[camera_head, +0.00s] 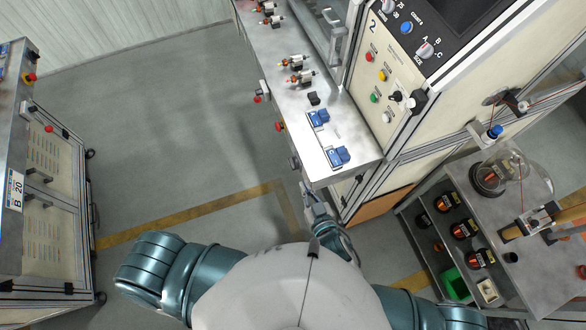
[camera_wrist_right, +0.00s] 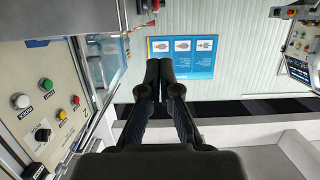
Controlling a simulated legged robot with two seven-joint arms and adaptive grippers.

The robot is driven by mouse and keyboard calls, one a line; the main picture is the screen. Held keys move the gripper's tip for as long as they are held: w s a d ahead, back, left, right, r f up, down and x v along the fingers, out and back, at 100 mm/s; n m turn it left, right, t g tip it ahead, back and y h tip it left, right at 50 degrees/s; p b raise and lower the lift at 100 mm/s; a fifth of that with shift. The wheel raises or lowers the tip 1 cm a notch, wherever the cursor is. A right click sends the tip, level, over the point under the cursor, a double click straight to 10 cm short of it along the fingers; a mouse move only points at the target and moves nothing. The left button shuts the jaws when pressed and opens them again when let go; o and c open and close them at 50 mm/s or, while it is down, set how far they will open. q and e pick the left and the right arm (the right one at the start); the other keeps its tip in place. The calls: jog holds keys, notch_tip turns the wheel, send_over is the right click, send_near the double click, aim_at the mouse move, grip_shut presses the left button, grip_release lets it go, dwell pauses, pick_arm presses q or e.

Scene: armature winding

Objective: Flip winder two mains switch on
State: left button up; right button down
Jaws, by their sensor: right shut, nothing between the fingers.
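Winder two (camera_head: 361,100) stands right of centre in the head view, marked with a "2" on its panel. The panel carries a black rotary switch (camera_head: 396,97) beside coloured push buttons. It also shows at the left of the right wrist view (camera_wrist_right: 42,134). Its label and setting are too small to read. My right gripper (camera_head: 309,192) is below the near end of the workbench in the head view. In the wrist view its two black fingers (camera_wrist_right: 166,70) are together and empty, apart from the panel. My left gripper is out of view.
The metal bench (camera_head: 352,128) holds blue fixtures (camera_head: 338,156) and small armatures (camera_head: 301,78). A side table (camera_head: 535,275) with spools stands at the right. A cabinet (camera_head: 45,245) is at the left. Grey floor (camera_head: 150,120) between them is clear.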

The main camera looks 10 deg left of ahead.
jog(key=shift+d, duration=0.3)
